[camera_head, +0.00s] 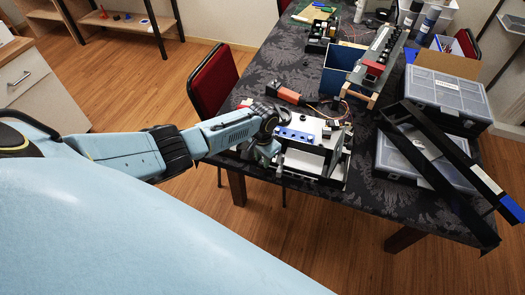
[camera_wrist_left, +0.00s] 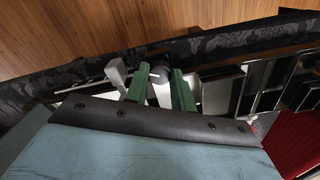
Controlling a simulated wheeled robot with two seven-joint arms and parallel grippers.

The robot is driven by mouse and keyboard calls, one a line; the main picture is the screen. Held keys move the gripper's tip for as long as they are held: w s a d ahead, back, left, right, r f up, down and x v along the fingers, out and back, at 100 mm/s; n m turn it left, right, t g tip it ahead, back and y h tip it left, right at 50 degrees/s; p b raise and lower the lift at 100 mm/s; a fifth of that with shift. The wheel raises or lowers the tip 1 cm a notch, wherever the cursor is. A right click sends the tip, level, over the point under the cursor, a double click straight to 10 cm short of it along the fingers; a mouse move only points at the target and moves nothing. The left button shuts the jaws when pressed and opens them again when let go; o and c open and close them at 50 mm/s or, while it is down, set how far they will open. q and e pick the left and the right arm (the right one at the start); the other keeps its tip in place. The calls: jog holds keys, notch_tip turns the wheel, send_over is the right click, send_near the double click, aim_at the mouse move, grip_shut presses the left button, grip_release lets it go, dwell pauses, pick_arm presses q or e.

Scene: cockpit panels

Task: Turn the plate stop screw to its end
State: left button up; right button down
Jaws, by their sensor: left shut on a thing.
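My left arm reaches in from the left in the head view, and my left gripper (camera_head: 268,158) is at the left side of a white-topped panel device (camera_head: 306,161) on the table. In the left wrist view my left gripper (camera_wrist_left: 161,86) has its two green fingers on either side of a pale, round-ended piece (camera_wrist_left: 161,92), which looks like the plate stop screw. The gripper is shut on it. The screw's far end and thread are hidden, and in the head view my gripper and wrist cover it. My right gripper is in neither view.
The device sits near the front edge of the dark patterned table (camera_head: 395,214). A red chair (camera_head: 214,80) stands left of the table. Clear-lidded cases (camera_head: 447,97) and a long black frame (camera_head: 440,170) lie to the right. An orange-and-black part (camera_head: 284,94) lies behind the device.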

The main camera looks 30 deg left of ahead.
pick_arm(q)
jog(key=shift+r+n+p, duration=0.1)
jog(key=shift+n+p, duration=0.3)
jog(key=shift+n, duration=0.5)
jog(key=shift+n+p, duration=0.45)
jog(key=shift+n, duration=1.15)
jog(key=shift+p, duration=0.3)
jog(key=o, duration=1)
